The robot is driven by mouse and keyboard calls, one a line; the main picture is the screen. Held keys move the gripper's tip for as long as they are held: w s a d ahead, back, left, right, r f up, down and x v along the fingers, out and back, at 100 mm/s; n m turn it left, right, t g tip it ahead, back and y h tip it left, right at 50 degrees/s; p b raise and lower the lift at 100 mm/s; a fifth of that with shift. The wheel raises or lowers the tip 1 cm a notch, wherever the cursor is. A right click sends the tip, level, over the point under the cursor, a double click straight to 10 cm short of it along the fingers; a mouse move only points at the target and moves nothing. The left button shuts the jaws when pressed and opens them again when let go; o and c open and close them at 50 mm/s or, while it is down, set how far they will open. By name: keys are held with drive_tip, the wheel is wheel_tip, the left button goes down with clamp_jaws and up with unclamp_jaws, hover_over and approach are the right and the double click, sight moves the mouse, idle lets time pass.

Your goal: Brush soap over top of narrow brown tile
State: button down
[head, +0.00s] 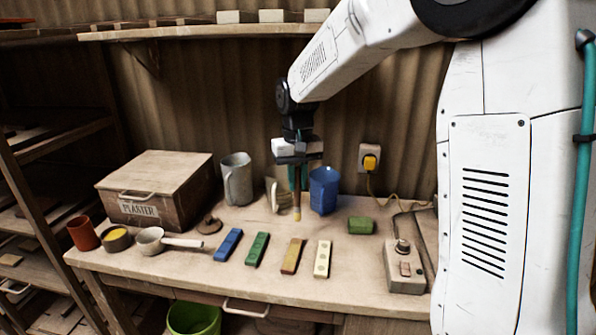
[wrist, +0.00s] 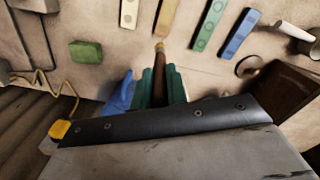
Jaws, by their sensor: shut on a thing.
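The narrow brown tile (head: 292,256) lies flat on the bench between the green tile (head: 257,249) and the cream tile (head: 322,259). It also shows at the top of the wrist view (wrist: 166,17). My gripper (head: 297,180) is shut on a slim brush (head: 297,205) with a brown handle and a yellowish tip, pointing down. The brush tip (wrist: 159,46) is just behind the brown tile's far end, seemingly above the bench and apart from the tile. A small dark bowl (head: 117,243) with yellow contents, possibly the soap, stands at the left.
A blue tile (head: 228,244) lies left of the green one. Behind are a grey jug (head: 237,180), a pale bristle brush (head: 277,196) and a blue cup (head: 323,190), close to my gripper. A green block (head: 361,225) and control box (head: 404,270) stand right. A white ladle (head: 151,240) lies left.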

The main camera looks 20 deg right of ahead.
drive_tip(key=shift+r, duration=1.15)
